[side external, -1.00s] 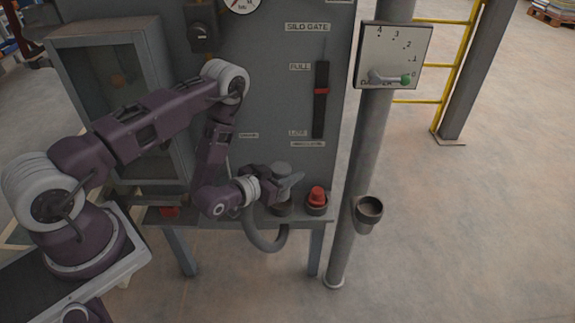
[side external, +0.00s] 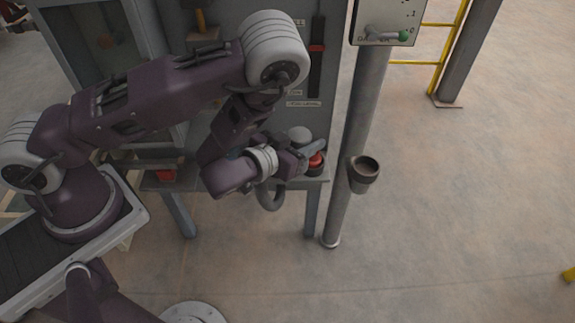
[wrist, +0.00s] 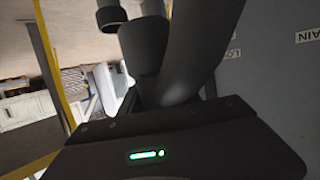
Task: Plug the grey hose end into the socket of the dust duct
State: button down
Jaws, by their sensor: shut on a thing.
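My gripper (side external: 303,156) is shut on the grey hose end (side external: 317,148), in front of the machine's ledge. The hose end points right and slightly away from my wrist; the hose (side external: 270,200) loops down below the gripper. In the wrist view the flared hose end (wrist: 142,45) and the curved hose (wrist: 207,35) rise from the jaws, which are mostly hidden. The dark, cup-like socket (side external: 365,170) sits on the dust duct (side external: 350,130), mouth upward, to the right of the hose end and apart from it. The socket also shows in the wrist view (wrist: 110,16).
A red knob (side external: 316,159) in a dark base is on the ledge close to the hose end, with a grey rounded knob (side external: 298,133) beside it. The lever plate (side external: 385,22) is higher on the duct. Yellow rails (side external: 415,62) stand behind.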

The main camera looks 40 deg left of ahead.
jog(key=w+a+r, duration=0.3)
jog(key=a+r, duration=0.2)
jog(key=r, duration=0.6)
jog(key=w+a+r, duration=0.3)
jog(key=a+r, duration=0.2)
jog(key=r, duration=0.5)
jog(key=w+d+r+m+h, duration=0.2)
jog(key=w+d+r, duration=0.2)
jog(key=d, duration=0.5)
jog(key=w+d+r+m+h, duration=0.2)
jog(key=w+d+r+h, duration=0.15)
jog(key=d, duration=0.45)
jog(key=w+d+f+n+y, duration=0.1)
jog(key=w+d+f, duration=0.15)
jog(key=f, duration=0.25)
jog(key=w+d+f+y, duration=0.1)
jog(key=w+d+f, duration=0.15)
jog(key=f, duration=0.35)
jog(key=shift+s+a+f+n+t+y, duration=0.1)
jog(key=shift+a+f+n+y, duration=0.45)
jog(key=shift+f, duration=4)
jog(key=shift+s+a+f+n+t+y, duration=0.1)
jog(key=shift+a+f+n+y, duration=0.35)
jog(key=shift+f, duration=4.15)
jog(key=shift+s+a+f+n+t+y, duration=0.1)
jog(key=shift+a+f+n+y, duration=0.4)
jog(key=shift+f, duration=4.05)
jog(key=shift+d+y, duration=0.2)
jog(key=shift+y, duration=0.05)
